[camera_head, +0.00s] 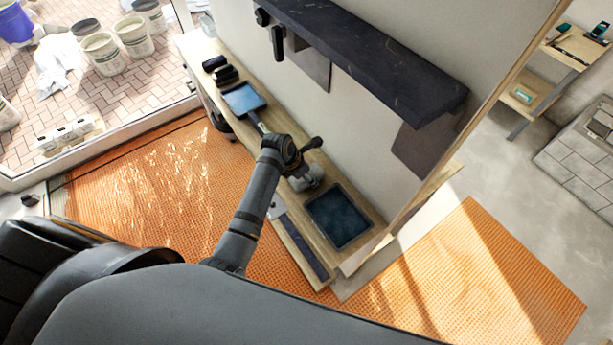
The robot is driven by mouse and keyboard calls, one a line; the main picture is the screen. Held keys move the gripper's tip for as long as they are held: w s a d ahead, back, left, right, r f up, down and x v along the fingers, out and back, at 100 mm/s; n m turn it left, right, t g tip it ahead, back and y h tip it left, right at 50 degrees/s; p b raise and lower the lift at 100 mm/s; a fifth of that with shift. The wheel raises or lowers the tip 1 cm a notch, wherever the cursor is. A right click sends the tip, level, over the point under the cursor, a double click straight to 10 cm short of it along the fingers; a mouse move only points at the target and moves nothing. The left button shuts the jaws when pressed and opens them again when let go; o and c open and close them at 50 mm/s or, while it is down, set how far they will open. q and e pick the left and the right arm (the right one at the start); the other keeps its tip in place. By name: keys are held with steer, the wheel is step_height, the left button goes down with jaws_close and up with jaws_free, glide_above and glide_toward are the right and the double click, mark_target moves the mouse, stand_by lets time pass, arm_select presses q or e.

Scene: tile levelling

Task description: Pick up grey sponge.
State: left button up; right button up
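One arm reaches up from the lower middle of the head view; I take it for my left. Its gripper (305,164) is over the narrow wooden bench, between two blue trays. A small light-grey rounded thing (303,183) shows right at the gripper; it may be the grey sponge, but it is too small and partly covered to be sure. I cannot tell whether the fingers are shut on it or only beside it. My other gripper is not in view.
The wooden bench (367,243) carries a dark-blue tray (339,216), a lighter blue tray (243,99) and dark blocks (225,75). A dark shelf (365,45) overhangs it from the wall. Orange matting (150,190) covers the floor. Buckets (103,54) stand outside.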

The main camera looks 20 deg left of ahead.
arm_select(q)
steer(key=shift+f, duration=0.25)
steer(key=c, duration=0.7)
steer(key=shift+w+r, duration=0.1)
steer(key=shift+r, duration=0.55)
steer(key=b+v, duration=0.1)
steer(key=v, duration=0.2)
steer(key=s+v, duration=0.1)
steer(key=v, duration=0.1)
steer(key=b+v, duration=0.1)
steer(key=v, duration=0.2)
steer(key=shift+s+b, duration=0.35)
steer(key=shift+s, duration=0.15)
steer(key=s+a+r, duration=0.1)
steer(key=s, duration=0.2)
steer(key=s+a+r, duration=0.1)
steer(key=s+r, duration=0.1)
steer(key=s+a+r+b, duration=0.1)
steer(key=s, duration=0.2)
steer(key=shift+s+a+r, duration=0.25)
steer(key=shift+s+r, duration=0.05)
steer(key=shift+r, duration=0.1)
